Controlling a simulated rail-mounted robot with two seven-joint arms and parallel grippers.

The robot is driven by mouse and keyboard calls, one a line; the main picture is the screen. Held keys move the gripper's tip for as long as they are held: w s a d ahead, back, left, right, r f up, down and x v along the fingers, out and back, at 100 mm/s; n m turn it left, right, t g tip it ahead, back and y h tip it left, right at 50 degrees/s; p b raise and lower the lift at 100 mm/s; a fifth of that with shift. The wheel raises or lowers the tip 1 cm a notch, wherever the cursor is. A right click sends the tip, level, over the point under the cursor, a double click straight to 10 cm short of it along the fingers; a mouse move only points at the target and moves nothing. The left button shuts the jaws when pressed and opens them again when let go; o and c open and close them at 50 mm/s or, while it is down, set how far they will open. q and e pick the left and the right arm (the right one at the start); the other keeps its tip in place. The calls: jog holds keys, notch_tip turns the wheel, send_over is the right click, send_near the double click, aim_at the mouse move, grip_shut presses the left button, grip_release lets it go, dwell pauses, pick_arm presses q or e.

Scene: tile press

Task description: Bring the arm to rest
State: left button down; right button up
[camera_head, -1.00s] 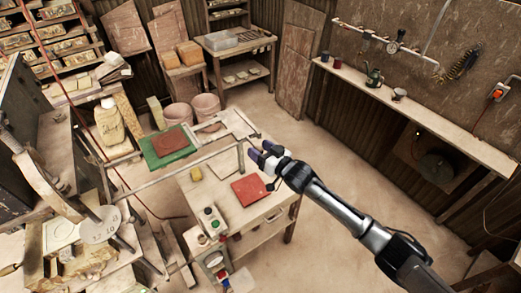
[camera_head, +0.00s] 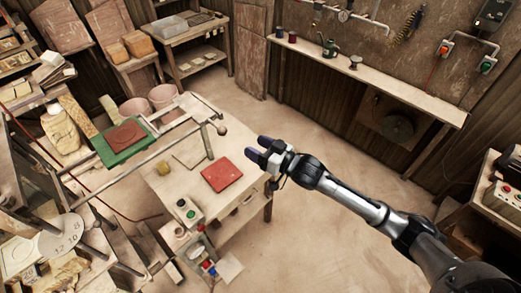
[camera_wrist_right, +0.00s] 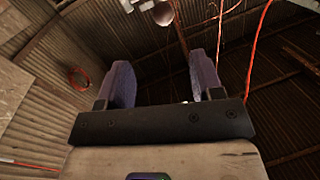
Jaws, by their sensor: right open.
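My right arm comes in from the lower right in the head view. Its gripper (camera_head: 258,148) is open and empty, held in the air to the right of the worktable (camera_head: 240,207). Both fingers stand apart in the right wrist view (camera_wrist_right: 163,78), with nothing between them. They point toward corrugated walls and the roof. A red tile (camera_head: 222,174) lies on the worktable, apart from the gripper. My left gripper is not in view.
A press with a long ball-ended bar (camera_head: 150,157) stands at the left. A green board (camera_head: 122,148) bears a reddish-brown piece. A shelf (camera_head: 385,85) runs along the right wall. A control box (camera_head: 505,200) stands at the far right. Open floor (camera_head: 320,235) lies below the arm.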

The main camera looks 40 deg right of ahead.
jog(key=shift+s+d, duration=0.15)
jog(key=shift+s, duration=0.3)
dwell(0.4)
